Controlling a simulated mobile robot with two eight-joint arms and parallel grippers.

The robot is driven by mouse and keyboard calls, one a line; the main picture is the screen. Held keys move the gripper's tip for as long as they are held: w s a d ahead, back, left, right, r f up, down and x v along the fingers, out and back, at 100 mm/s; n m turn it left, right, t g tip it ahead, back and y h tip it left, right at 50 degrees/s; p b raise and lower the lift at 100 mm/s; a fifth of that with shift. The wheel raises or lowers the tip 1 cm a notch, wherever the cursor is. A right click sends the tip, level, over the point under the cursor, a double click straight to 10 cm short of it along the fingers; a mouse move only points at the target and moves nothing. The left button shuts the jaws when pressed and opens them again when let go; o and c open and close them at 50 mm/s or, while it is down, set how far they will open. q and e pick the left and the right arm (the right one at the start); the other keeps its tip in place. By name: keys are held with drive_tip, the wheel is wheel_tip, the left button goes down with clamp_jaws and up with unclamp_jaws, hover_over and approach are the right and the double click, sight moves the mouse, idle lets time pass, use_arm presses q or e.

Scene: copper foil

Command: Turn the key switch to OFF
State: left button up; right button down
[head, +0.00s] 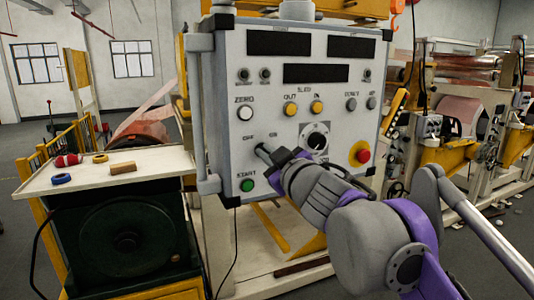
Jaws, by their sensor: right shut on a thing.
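The grey control panel (222,110) stands upright in the middle of the head view. The key switch sits on its lower left part, below the small OFF and ON labels (248,138). My right gripper (268,153) reaches in from the lower right, with its fingers at the key switch. It is shut on the key, which the fingers mostly hide. I cannot tell which way the key points. My left gripper is not in view.
A black rotary knob (316,141) is just right of my right gripper, and a red stop button (363,155) is further right. The green START button (247,185) is below. A white table (85,178) with tape rolls and a wooden block stands left.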

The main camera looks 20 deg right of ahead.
drive_tip(key=c, duration=1)
unclamp_jaws()
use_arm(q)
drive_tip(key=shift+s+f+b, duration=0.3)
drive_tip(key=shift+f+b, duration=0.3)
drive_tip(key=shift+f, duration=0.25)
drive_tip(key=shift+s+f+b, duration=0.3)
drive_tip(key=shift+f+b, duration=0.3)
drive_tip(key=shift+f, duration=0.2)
use_arm(e)
drive_tip(key=shift+s+d, duration=0.15)
drive_tip(key=shift+s, duration=1.65)
drive_tip(key=shift+s+d, duration=0.2)
drive_tip(key=shift+s, duration=1.6)
drive_tip(key=shift+s+d, duration=0.15)
drive_tip(key=shift+s, duration=1.65)
